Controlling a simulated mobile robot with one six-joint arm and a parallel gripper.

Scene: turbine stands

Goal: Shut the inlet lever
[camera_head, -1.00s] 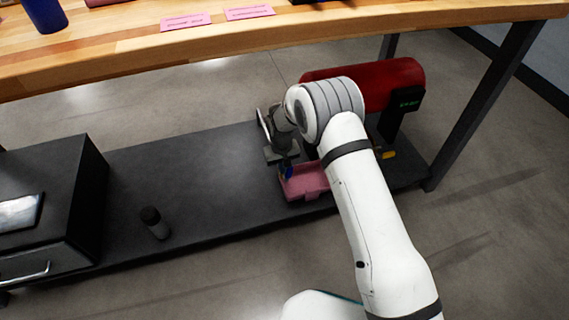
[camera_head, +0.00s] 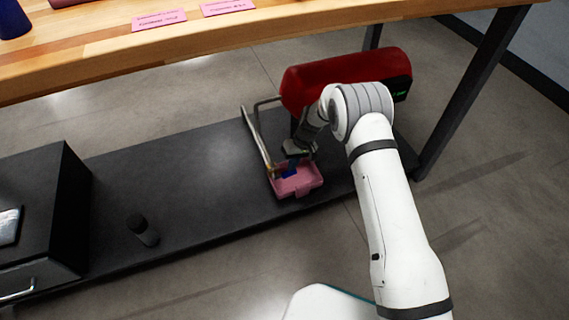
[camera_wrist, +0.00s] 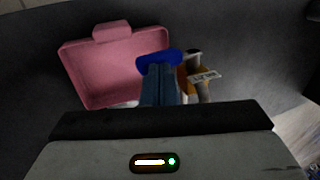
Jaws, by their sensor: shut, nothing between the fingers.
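A blue lever handle (camera_wrist: 158,60) shows at my fingertips in the wrist view, and as a small blue patch (camera_head: 290,173) in the head view. Beside it is an orange fitting (camera_wrist: 194,80) with a white tag, whose lettering is too small to read surely. I take this to be the inlet valve and lever. My gripper (camera_wrist: 160,72) is shut and empty, pointing at the blue handle. I cannot tell whether it touches. In the head view my gripper (camera_head: 293,157) is low over the pink tray (camera_head: 313,181). My fingers hide part of the handle.
A red cylinder (camera_head: 310,82) lies behind my arm on the dark lower shelf (camera_head: 190,180). A metal pipe (camera_head: 254,140) stands left of my gripper. The wooden tabletop (camera_head: 90,57) overhangs above. A dark bottle (camera_head: 143,230) and a black box (camera_head: 72,205) are further left.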

